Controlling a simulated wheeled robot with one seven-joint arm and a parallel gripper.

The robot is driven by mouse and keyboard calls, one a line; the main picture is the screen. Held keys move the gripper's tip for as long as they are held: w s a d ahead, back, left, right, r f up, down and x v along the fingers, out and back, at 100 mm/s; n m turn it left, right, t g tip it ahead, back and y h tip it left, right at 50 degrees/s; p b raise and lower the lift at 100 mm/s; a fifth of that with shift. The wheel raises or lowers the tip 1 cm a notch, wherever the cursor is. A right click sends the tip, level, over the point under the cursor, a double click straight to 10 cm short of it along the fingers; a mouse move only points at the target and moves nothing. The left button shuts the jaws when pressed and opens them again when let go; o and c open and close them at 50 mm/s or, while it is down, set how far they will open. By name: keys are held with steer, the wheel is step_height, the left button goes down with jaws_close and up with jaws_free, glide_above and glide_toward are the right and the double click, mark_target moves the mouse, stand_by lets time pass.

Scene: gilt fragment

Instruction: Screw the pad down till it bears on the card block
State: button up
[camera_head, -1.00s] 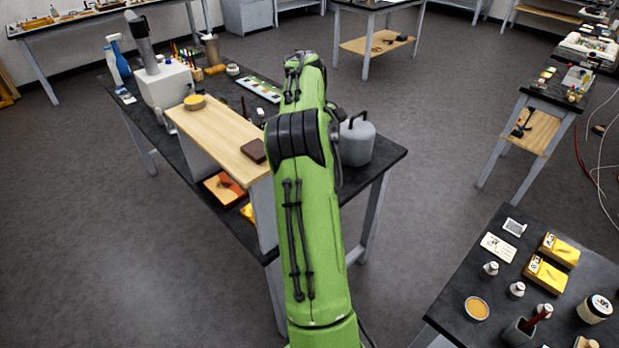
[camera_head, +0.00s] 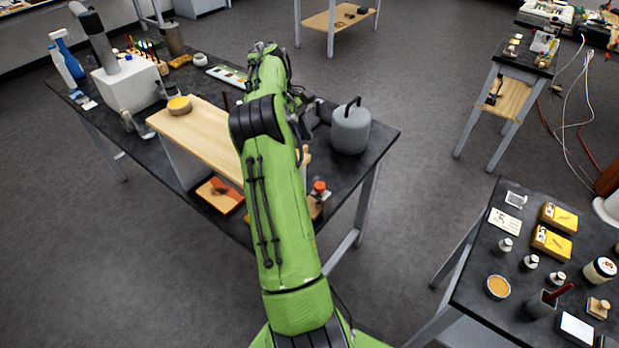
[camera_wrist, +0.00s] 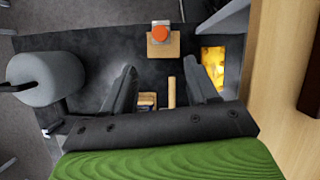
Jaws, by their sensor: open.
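My gripper (camera_wrist: 162,72) is open and empty in the wrist view, its two dark fingers apart above the black bench top (camera_wrist: 75,50). A wooden block with a round orange top (camera_wrist: 160,34) stands beyond the fingertips. It also shows in the head view (camera_head: 319,188), beside my arm. A small wooden block (camera_wrist: 147,99) and a pale wooden rod (camera_wrist: 171,92) lie between the fingers in the picture, apart from each other. I cannot tell which piece is the pad or the card block. In the head view my arm hides most of the gripper.
A grey handled canister (camera_head: 350,130) stands at the bench's right end, left in the wrist view (camera_wrist: 45,79). A raised wooden shelf (camera_head: 205,138) runs along the bench, close on the right in the wrist view (camera_wrist: 268,75). A yellow item (camera_wrist: 213,62) lies near it.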

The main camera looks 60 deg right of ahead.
mark_target(320, 185)
steer(key=b+x, duration=0.2)
steer(key=x, duration=1.2)
steer(key=shift+s+f+b, duration=0.1)
steer(key=shift+f+b, duration=0.05)
steer(key=shift+b, duration=0.2)
steer(key=c, duration=1)
steer(key=shift+c, duration=0.2)
steer(key=shift+m+p, duration=0.4)
steer(key=shift+p, duration=0.1)
